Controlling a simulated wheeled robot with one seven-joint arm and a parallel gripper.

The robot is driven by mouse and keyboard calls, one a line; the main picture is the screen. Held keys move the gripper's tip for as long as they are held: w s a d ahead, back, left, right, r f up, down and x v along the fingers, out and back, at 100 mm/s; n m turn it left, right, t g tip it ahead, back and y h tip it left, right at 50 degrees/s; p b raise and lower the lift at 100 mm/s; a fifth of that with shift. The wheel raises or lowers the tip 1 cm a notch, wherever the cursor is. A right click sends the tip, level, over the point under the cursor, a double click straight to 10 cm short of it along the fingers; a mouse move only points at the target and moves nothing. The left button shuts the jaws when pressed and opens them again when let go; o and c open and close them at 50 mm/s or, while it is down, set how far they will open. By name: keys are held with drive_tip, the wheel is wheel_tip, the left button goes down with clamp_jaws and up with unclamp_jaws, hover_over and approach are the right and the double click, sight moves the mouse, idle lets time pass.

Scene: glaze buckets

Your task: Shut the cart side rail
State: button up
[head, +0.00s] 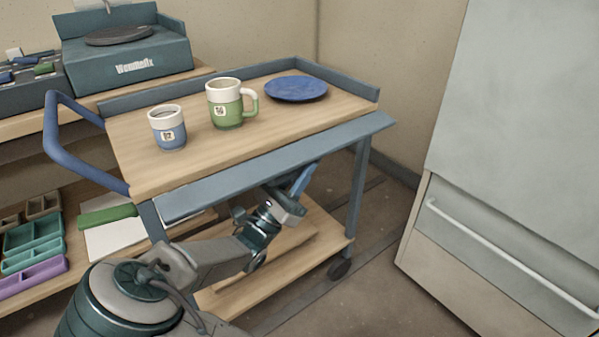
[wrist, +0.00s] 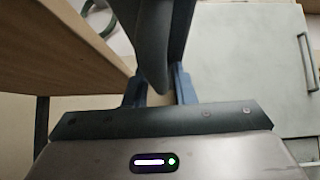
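The cart side rail (head: 280,165) is a long blue-grey panel along the near edge of the cart top (head: 185,176). It leans outward and hangs lower than the upright rails at the back and right end. My gripper (head: 304,178) is below the rail's right half, with its blue fingers pointing up toward the underside. In the wrist view my gripper (wrist: 160,88) has its fingers apart. The dark rail (wrist: 158,45) runs down the picture between or just beyond them. I cannot tell whether they touch it.
On the cart top stand a blue-and-white mug (head: 168,130), a green-and-white mug (head: 226,108) and a blue plate (head: 296,88). A blue handle (head: 75,150) juts from the left end. A pale cabinet (head: 515,130) stands at right, with open floor between.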

clamp_jaws()
drive_tip(key=shift+r+p, duration=0.15)
drive_tip(key=shift+p, duration=0.45)
